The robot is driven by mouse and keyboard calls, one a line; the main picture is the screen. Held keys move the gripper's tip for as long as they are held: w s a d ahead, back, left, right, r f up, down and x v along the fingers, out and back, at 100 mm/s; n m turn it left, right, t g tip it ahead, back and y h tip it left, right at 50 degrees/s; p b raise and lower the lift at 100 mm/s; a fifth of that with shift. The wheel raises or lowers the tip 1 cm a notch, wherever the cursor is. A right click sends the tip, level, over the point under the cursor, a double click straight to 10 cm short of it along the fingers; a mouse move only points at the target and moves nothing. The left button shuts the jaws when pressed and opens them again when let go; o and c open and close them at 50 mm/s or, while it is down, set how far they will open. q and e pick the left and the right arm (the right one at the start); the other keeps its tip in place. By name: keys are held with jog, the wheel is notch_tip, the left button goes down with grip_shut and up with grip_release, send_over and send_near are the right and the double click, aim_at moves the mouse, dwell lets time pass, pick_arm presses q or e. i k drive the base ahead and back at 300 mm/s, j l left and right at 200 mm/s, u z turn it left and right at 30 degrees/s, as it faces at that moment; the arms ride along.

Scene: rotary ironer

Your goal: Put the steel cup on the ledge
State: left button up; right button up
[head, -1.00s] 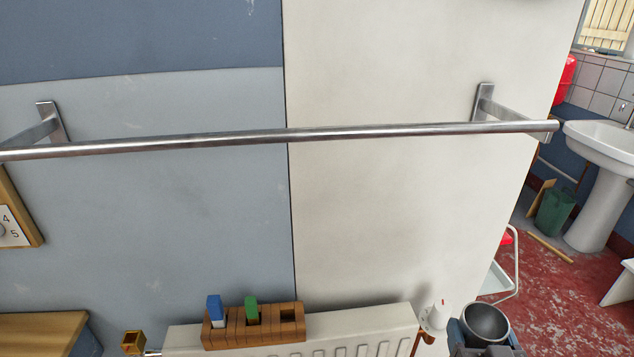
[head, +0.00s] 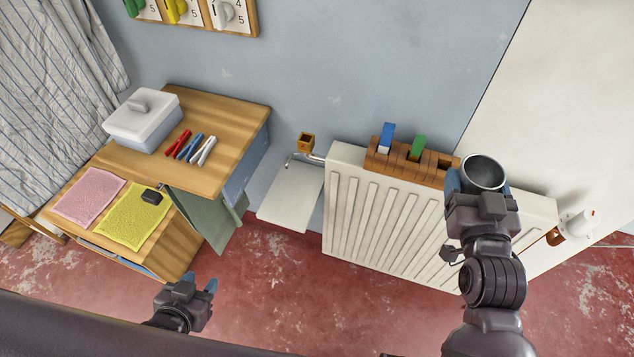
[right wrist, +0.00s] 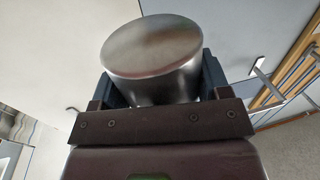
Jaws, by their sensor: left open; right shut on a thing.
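The steel cup (head: 485,172) is a round grey metal cup with its open mouth showing in the head view. My right gripper (head: 480,188) is shut on it, one finger on each side, and it appears in front of the radiator's right part. In the right wrist view the cup (right wrist: 153,55) fills the space between the dark fingers. My left gripper (head: 195,288) is open and empty, low over the red floor. A pale flat board (head: 291,196) juts out left of the radiator; I cannot tell whether it is the ledge.
A white radiator (head: 375,215) stands along the wall, with a wooden block rack (head: 398,168) holding a blue and a green block at its top. Red floor is open in front.

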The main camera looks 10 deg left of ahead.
aim_at(291, 197)
jog(key=k+j+u, duration=0.15)
jog(key=j, duration=0.15)
jog(key=k+j+u, duration=0.15)
jog(key=j, duration=0.15)
jog(key=k+j+u, duration=0.15)
jog(key=j, duration=0.2)
jog(key=j+u, duration=0.15)
jog(key=j, duration=0.2)
jog(key=k+j, duration=0.1)
jog(key=j, duration=0.3)
jog(key=k+j, duration=0.1)
jog(key=j, duration=0.35)
jog(key=k+j+u, duration=0.1)
jog(key=j, duration=0.3)
jog(key=k+j, duration=0.1)
jog(key=j, duration=0.3)
